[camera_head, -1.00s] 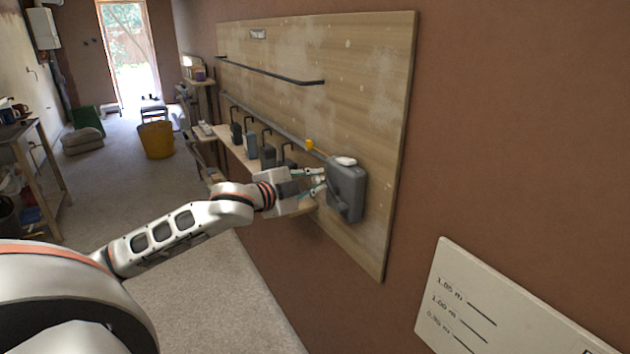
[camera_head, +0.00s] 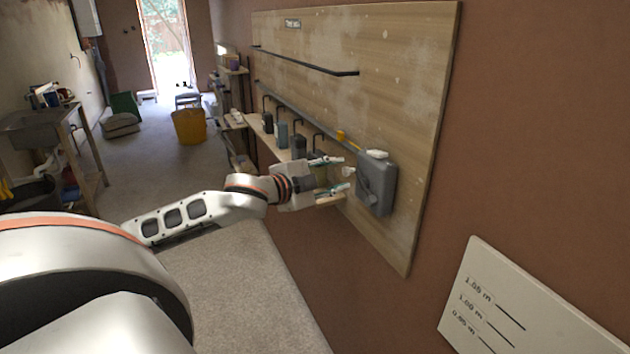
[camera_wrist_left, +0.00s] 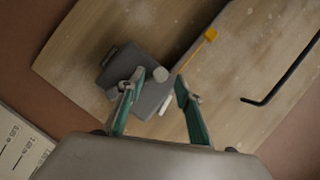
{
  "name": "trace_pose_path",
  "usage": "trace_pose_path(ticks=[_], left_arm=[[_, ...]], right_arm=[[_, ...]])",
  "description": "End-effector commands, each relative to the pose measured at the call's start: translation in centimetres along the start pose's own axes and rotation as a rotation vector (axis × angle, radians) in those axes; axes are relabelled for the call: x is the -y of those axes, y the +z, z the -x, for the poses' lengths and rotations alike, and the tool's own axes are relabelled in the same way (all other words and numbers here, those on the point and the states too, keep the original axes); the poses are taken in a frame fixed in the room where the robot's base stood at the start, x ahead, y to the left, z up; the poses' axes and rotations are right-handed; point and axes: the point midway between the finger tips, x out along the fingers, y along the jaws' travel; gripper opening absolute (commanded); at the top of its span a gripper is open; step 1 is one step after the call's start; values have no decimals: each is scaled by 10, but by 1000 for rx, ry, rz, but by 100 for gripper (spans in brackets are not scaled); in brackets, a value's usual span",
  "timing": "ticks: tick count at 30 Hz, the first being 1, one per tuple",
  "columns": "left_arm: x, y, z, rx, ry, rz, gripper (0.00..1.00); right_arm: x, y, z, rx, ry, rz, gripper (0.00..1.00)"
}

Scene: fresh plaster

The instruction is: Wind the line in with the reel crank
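The reel is a grey box (camera_head: 378,190) fixed low at the near end of the wooden board. A yellow tag (camera_head: 341,135) sits at the line near the reel. My right gripper is out of view.
The wooden board (camera_head: 410,100) carries a dark rail (camera_head: 305,60). Several dark hooked weights stand on a shelf (camera_head: 255,124) beyond my gripper. A height-marked white panel (camera_head: 540,315) is at lower right.

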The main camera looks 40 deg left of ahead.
Motion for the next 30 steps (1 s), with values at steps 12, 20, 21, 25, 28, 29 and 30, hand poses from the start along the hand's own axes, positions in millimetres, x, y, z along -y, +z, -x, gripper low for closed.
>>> trace_pose_path(ticks=[12, 20, 21, 25, 28, 29, 30], left_arm=[[-3, 0, 44, 0, 6, 2, 34], [-3, -1, 69, -2, 5, 4, 34], [-3, -1, 72, -2, 5, 4, 34], [-2, -1, 78, -2, 4, 1, 34], [-2, -1, 80, -2, 3, 0, 34], [-1, -2, 80, -2, 3, 0, 34], [-1, -2, 80, -2, 3, 0, 34]], right_arm=[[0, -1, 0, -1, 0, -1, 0], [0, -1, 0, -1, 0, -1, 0], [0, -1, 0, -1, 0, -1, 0], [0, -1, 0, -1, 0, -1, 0], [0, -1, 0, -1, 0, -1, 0], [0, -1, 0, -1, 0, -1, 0], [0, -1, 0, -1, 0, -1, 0]])
